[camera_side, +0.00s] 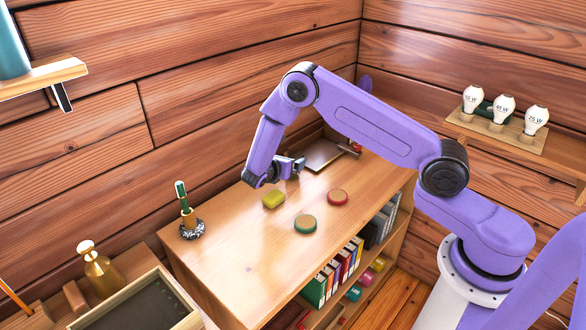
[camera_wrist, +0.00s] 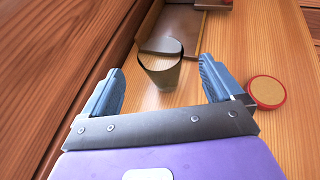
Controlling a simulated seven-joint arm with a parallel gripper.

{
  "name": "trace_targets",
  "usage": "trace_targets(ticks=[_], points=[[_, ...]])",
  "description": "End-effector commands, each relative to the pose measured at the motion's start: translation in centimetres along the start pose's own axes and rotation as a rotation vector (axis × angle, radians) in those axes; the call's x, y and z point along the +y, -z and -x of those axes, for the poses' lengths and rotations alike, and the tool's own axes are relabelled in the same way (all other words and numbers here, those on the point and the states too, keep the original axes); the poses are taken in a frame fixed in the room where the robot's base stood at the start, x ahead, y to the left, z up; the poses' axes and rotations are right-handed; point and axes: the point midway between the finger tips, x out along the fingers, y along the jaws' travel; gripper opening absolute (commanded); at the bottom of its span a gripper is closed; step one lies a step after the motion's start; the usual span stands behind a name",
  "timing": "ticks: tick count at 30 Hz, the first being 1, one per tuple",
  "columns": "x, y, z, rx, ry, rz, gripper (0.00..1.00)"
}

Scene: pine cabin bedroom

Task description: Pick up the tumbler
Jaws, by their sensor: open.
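The tumbler (camera_wrist: 160,76) is a small, dark, see-through cup standing upright on the wooden top in the wrist view. It lies ahead of and between the two blue fingers of my gripper (camera_wrist: 159,66), with a visible gap to each finger. My gripper is open and empty. In the side view my gripper (camera_side: 288,166) is low over the far part of the cabinet top (camera_side: 240,255). There I cannot make out the tumbler clearly; the gripper seems to hide it.
A brown tray (camera_side: 322,153) lies just beyond the tumbler. A green-topped item (camera_side: 187,212) stands at the left end. The plank wall (camera_side: 215,140) runs close behind.

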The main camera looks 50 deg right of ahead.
Motion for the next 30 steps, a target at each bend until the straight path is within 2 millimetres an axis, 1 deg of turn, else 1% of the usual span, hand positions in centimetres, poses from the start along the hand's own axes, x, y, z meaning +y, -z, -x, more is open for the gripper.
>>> trace_targets(ticks=[1, 3, 11, 18, 21, 28, 29, 30], points=[[0.0, 0.0, -0.7, 0.0, 0.002, -0.001, 0.93], [0.0, 0.0, -1.2, 0.0, 0.0, -0.001, 0.93], [-0.1, 0.0, -2.5, 0.001, 0.001, -0.001, 0.93], [-0.1, -0.1, -5.8, 0.001, 0.002, -0.002, 0.93], [-0.1, -0.1, -6.7, 0.001, 0.0, 0.0, 0.93], [0.0, -0.1, -6.8, 0.001, -0.001, -0.001, 0.93], [0.0, -0.1, -6.8, 0.001, -0.001, -0.001, 0.84], [0.0, -0.1, -6.8, 0.001, -0.001, -0.001, 0.71]])
